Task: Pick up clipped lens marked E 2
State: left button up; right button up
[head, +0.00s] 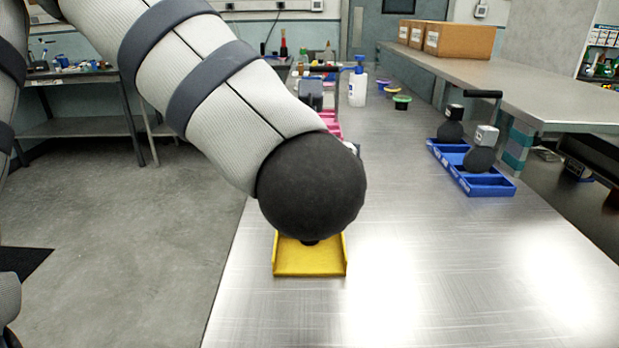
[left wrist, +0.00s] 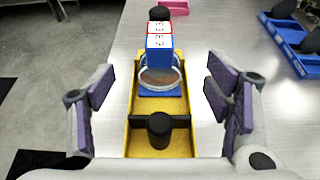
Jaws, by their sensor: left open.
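In the left wrist view, a clear round lens (left wrist: 160,77) in a blue clip block (left wrist: 159,56) with a white marked top stands in a yellow tray (left wrist: 181,145). The marking is too small to read surely. A red-edged block (left wrist: 158,27) with a similar white label is just behind it. My left gripper (left wrist: 163,90) is open, its purple pads to the left and right of the tray, with the lens between them and untouched. In the head view my wrist hides the gripper and lens; the yellow tray's front (head: 309,264) shows below. My right gripper is not in view.
A black bar with a round knob (left wrist: 159,131) crosses the tray's near part. Blue trays (head: 487,188) with dark round items stand at the right. The front right metal table is clear.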

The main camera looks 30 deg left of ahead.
pick_arm(q)
jog(key=x, duration=0.3)
jog(key=f+x, duration=0.1)
jog(key=x, duration=0.5)
jog(key=shift+s+f, duration=0.15)
jog(key=shift+f, duration=0.1)
jog(key=shift+d, duration=0.1)
jog(key=c, duration=1.5)
